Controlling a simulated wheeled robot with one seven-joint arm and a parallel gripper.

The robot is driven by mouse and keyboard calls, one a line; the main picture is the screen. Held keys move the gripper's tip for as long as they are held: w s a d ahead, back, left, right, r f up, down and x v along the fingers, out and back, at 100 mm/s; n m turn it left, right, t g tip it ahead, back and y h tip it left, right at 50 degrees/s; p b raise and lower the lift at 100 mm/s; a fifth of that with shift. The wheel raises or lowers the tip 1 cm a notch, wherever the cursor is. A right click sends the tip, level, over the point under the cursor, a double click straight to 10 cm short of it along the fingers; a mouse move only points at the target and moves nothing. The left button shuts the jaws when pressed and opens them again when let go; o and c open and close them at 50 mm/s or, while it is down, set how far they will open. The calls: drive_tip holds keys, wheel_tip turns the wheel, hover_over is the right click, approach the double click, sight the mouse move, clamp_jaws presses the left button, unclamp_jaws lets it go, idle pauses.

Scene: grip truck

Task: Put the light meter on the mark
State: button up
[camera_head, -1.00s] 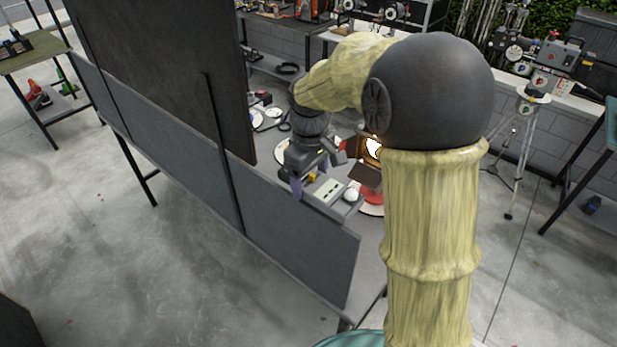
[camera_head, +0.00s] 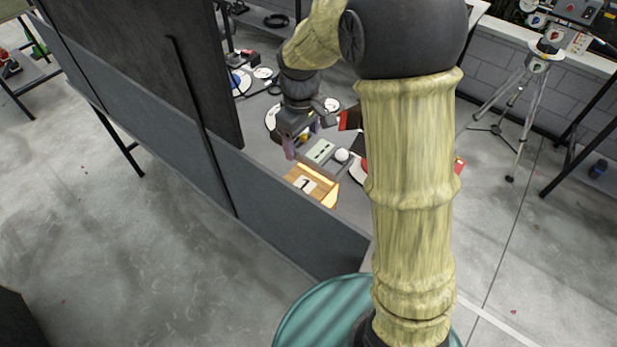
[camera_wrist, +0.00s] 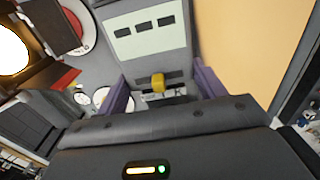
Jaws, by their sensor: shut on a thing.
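The light meter (camera_head: 320,152) is a grey box with a pale green face and a white dome (camera_head: 342,155) at one end. My gripper (camera_head: 303,140), with purple fingers, is shut on it. In the wrist view the meter (camera_wrist: 146,62) shows its pale panel with three dark windows, and a yellow knob (camera_wrist: 158,82) sits between my fingers (camera_wrist: 163,88). A wooden tray or board with a white card marked 1 (camera_head: 304,184) lies on the table just in front of the meter. I cannot tell whether this card is the mark. Whether the meter touches the table is unclear.
Dark upright panels (camera_head: 230,170) line the table's near left edge. A lamp with red and dark flaps (camera_head: 350,120) stands beyond the meter, partly behind my arm. White discs (camera_head: 240,82) lie farther back. A tripod (camera_head: 535,85) stands at the right.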

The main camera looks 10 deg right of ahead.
drive_tip(key=p, duration=0.2)
hover_over(303, 176)
drive_tip(key=f, duration=0.6)
drive_tip(key=shift+w, duration=0.3)
drive_tip(key=shift+s+f, duration=0.1)
drive_tip(key=shift+s, duration=0.1)
drive_tip(key=shift+a+f, duration=0.1)
drive_tip(key=shift+f, duration=0.35)
wheel_tip(303, 176, down, 2)
drive_tip(key=shift+s+f+p, duration=0.1)
drive_tip(key=shift+p, duration=0.4)
drive_tip(key=shift+f, duration=0.35)
drive_tip(key=shift+f, duration=0.1)
